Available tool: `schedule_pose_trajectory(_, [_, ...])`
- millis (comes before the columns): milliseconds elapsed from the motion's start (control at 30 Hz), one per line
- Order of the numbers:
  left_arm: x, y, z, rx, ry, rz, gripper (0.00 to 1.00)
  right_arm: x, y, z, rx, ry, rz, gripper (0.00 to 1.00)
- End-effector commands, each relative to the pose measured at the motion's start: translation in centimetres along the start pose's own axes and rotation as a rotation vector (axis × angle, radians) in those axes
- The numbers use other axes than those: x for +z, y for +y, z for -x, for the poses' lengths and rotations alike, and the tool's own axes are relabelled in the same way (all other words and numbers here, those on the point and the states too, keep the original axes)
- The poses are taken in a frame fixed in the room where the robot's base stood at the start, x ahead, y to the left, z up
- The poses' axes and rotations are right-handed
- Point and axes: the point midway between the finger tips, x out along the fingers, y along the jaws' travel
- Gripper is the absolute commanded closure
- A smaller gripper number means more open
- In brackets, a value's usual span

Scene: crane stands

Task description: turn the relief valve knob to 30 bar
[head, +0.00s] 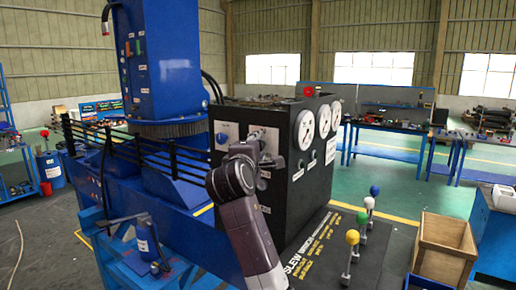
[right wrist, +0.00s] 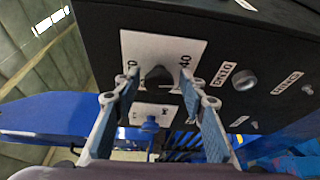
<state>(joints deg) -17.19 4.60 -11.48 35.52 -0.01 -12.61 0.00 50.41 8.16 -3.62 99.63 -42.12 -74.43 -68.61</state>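The relief valve knob (right wrist: 157,76) is dark and sits on a white scale plate (right wrist: 135,45) on the black control box; a "40" shows at the plate's right. In the right wrist view my right gripper (right wrist: 160,82) has its two fingers apart, one on each side of the knob, with gaps visible. I cannot tell how deep the fingertips reach. In the head view the right gripper (head: 257,152) is at the box's left face, and my wrist hides most of the knob area. The pointer's reading is not legible. My left gripper is not in view.
A small blue knob (right wrist: 150,123) is below the plate, and a round grey knob (right wrist: 244,80) is to its right. The box (head: 300,190) carries white gauges (head: 305,130). Levers with coloured balls (head: 352,238) and a wooden crate (head: 443,250) stand at right.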

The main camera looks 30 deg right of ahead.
Motion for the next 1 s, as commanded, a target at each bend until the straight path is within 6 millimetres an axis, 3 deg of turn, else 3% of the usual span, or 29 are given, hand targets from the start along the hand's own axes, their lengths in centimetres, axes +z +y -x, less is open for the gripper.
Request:
schedule_pose_trajectory(367, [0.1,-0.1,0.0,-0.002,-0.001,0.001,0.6,-0.1,0.1,0.5,0.003,0.001,-0.001,0.57])
schedule_pose_trajectory(467, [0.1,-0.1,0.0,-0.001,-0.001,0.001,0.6,-0.1,0.1,1.8,0.003,0.002,-0.001,0.57])
schedule_pose_trajectory(800, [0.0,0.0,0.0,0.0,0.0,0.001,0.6,-0.1,0.0,8.9,0.002,0.003,-0.002,0.57])
schedule_pose_trajectory(1000, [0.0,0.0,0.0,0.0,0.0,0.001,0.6,-0.1,0.0,11.4,0.002,0.002,-0.001,0.57])
